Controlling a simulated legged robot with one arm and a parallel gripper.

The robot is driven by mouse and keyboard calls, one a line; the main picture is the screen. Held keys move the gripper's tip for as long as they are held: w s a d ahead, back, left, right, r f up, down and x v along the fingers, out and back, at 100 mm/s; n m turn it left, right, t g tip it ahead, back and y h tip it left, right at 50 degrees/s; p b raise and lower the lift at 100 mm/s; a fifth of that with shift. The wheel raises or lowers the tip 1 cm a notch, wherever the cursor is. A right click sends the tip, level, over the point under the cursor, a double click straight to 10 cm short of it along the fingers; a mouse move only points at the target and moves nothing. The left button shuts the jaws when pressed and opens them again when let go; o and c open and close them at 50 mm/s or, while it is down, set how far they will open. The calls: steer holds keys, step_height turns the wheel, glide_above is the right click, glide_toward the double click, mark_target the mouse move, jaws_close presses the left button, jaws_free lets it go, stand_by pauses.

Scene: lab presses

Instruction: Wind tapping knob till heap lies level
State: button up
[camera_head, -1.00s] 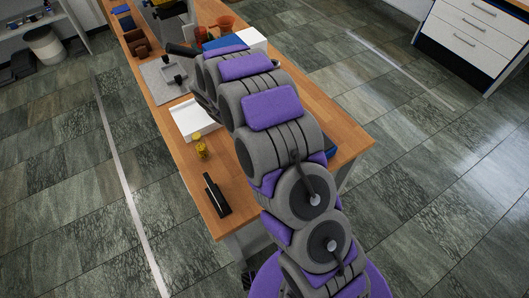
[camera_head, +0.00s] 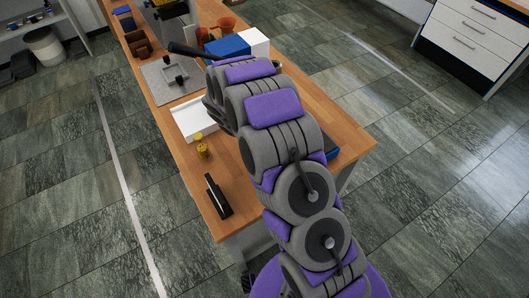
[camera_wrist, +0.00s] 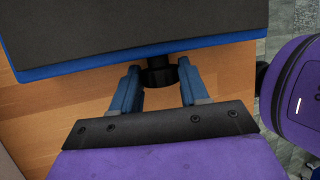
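In the wrist view a black knob (camera_wrist: 159,74) sticks out from the edge of a dark-topped, blue-sided box (camera_wrist: 140,34). My gripper (camera_wrist: 159,66) has its two blue fingers parted, one on each side of the knob, with their tips close to it. I cannot tell whether either finger touches it. In the head view my arm hides the gripper and the knob. A blue box (camera_head: 228,46) with a white block (camera_head: 255,41) beside it stands on the bench just beyond the arm. No heap can be made out in either view.
The wooden bench (camera_head: 300,101) holds a white tray (camera_head: 190,122), small yellow items (camera_head: 202,151), a black stand (camera_head: 217,196), a grey plate (camera_head: 160,85) and orange-brown cups (camera_head: 226,24). A black handle (camera_head: 187,49) extends left of the blue box. The tiled floor around the bench is clear.

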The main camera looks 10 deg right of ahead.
steer(key=shift+a, duration=0.1)
steer(key=shift+c, duration=1.4)
steer(key=shift+s+t+y, duration=0.15)
steer(key=shift+t+y, duration=0.15)
steer(key=shift+t, duration=0.5)
steer(key=shift+s+d+m+t+b, duration=0.2)
steer(key=shift+m+t+b, duration=0.15)
steer(key=shift+t, duration=0.25)
steer(key=shift+s+m+t+y+b, duration=0.1)
steer(key=shift+m+t+y+b, duration=0.15)
steer(key=shift+t+y+b, duration=0.75)
steer(key=shift+t+h+b, duration=0.4)
steer(key=shift+b, duration=0.05)
